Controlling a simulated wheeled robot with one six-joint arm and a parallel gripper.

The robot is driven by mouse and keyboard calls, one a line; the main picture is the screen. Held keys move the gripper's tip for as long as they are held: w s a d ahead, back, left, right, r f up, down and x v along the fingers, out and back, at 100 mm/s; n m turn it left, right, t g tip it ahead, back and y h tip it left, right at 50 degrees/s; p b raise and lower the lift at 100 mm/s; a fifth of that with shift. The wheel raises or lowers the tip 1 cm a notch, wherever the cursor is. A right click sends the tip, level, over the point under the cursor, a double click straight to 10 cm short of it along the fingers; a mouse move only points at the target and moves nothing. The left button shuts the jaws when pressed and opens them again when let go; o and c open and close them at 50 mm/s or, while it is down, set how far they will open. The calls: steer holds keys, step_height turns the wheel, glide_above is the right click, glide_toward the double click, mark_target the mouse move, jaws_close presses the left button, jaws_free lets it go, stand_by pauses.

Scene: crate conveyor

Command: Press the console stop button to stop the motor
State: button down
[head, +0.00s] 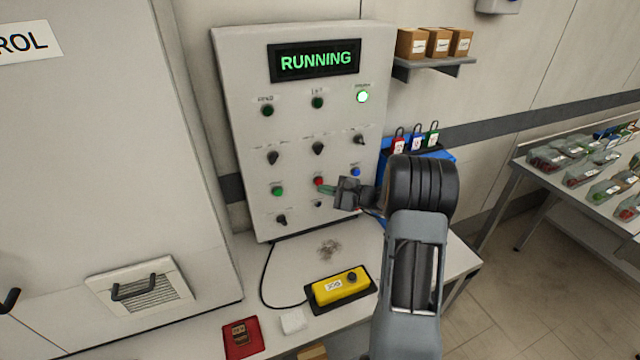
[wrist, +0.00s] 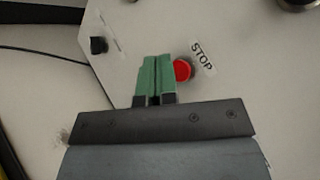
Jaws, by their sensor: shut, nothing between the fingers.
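The console (head: 300,130) is an upright pale panel on a bench, with a display (head: 316,60) reading RUNNING in green. The red stop button (head: 319,181) sits on its lower middle part. In the wrist view the red button (wrist: 183,71) shows beside a STOP label (wrist: 202,55). My gripper (head: 324,189) is shut and empty, its green fingertips at the button. In the wrist view the fingertips (wrist: 157,60) overlap the button's left edge. I cannot tell whether they touch it.
A green button (head: 277,191), a blue button (head: 355,171) and several black knobs surround the stop button. A lit white lamp (head: 362,97) is at upper right. A yellow pendant box (head: 341,287) with a cable lies on the bench below. Padlocks (head: 416,143) hang right of the console.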

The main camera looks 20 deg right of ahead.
steer(key=shift+w, duration=0.1)
stand_by(0.3)
steer(key=shift+w+b, duration=0.35)
steer(key=shift+w, duration=0.4)
stand_by(0.8)
steer(key=shift+s, duration=0.15)
steer(key=shift+s+b, duration=0.45)
steer(key=shift+s, duration=0.25)
steer(key=shift+s+b, duration=0.35)
steer(key=shift+s, duration=2.15)
